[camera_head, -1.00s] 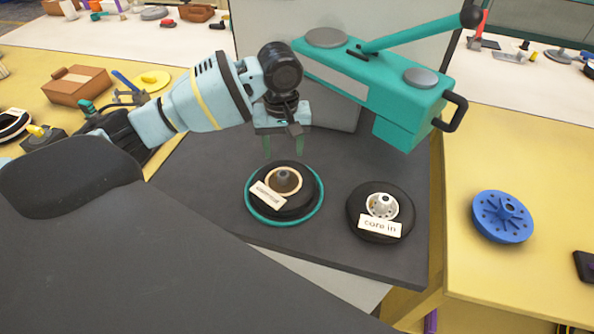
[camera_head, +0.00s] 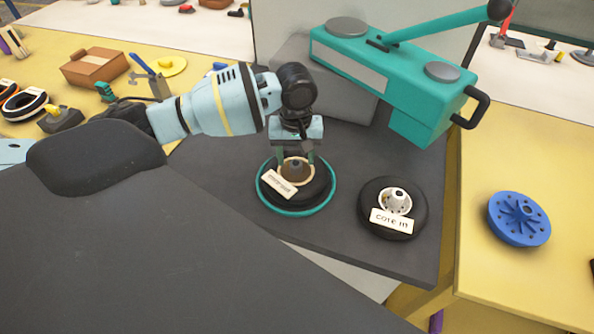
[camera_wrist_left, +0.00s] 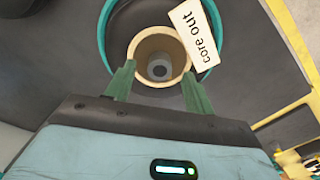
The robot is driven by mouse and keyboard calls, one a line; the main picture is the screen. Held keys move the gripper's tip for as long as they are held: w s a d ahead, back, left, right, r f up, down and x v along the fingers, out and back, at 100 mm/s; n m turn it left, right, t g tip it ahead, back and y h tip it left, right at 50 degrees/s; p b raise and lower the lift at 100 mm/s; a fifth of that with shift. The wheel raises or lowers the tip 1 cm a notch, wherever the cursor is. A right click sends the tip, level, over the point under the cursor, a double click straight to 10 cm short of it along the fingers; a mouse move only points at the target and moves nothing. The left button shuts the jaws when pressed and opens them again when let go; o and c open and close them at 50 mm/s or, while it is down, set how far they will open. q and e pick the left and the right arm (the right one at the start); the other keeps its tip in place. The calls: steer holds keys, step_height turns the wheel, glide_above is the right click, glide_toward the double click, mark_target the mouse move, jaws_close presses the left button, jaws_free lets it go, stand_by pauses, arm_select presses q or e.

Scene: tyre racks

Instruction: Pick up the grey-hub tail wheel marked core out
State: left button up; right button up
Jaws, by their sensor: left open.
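The tail wheel marked "core out" (camera_head: 313,191) is a black tyre with a tan ring around a dark grey centre. It lies flat inside a teal ring (camera_head: 297,212) on the dark bench top. In the left wrist view its label (camera_wrist_left: 198,36) reads "core out", beside the tan hub ring (camera_wrist_left: 147,45). My left gripper (camera_head: 295,160) is open above this wheel, pointing down. Its green fingers (camera_wrist_left: 158,75) are apart, one on each side of the hub ring's near edge. I cannot tell whether they touch it. My right gripper is out of view.
A second black wheel (camera_head: 376,218) with a pale grey hub, labelled "core in", lies just right. A teal press with a lever (camera_head: 400,80) overhangs the bench behind. A blue slotted disc (camera_head: 519,219) lies on the yellow table at right.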

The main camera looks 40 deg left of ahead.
arm_select(q)
steer(key=shift+f, duration=0.45)
jaws_close()
steer(key=shift+r, duration=0.1)
